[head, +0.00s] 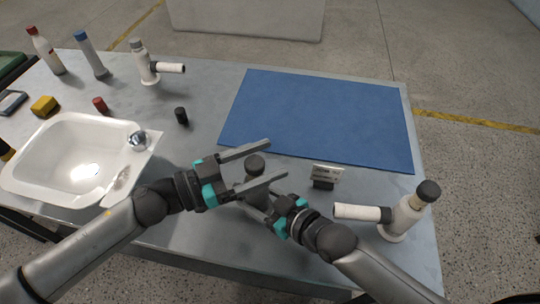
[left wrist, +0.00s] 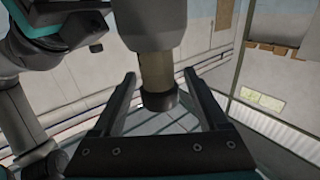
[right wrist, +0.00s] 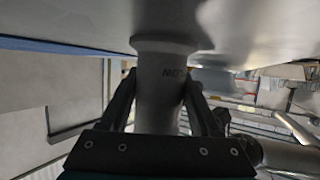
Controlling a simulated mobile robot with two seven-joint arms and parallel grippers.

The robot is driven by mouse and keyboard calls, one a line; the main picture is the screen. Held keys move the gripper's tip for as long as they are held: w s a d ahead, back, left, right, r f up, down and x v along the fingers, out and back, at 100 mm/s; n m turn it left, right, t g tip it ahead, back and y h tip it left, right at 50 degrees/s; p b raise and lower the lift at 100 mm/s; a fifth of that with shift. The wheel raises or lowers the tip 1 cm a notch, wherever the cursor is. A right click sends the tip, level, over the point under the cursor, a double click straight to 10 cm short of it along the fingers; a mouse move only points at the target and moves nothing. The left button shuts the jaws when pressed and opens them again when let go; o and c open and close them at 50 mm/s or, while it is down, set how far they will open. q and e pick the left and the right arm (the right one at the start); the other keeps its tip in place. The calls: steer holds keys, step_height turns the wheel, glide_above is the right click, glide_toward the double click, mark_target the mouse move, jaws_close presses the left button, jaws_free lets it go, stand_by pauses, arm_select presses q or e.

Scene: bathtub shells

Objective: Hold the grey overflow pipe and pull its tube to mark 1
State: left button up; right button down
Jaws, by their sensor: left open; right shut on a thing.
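The grey overflow pipe (head: 255,208) stands upright near the table's front edge, partly hidden by my grippers. My right gripper (head: 266,205) is shut on its grey body, which fills the space between the fingers in the right wrist view (right wrist: 157,95). Part of some dark lettering shows there. My left gripper (head: 277,159) is open, with one finger on each side of the dark cap (head: 255,163). In the left wrist view, the tan tube (left wrist: 157,70) sticks out of the grey body (left wrist: 152,22) and ends in the cap (left wrist: 158,100). I cannot make out mark 1.
Another white pipe (head: 146,70) stands at the back left. A white basin (head: 45,150) and several small things lie left. The blue mat (head: 320,115) is bare.

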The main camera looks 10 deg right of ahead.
arm_select(q)
steer(key=v, duration=1)
steer(key=shift+a, duration=0.35)
steer(key=shift+s+r, duration=0.1)
arm_select(e)
steer(key=shift+c, duration=0.2)
jaws_free()
steer(key=shift+s+d, duration=0.1)
steer(key=shift+s, duration=0.05)
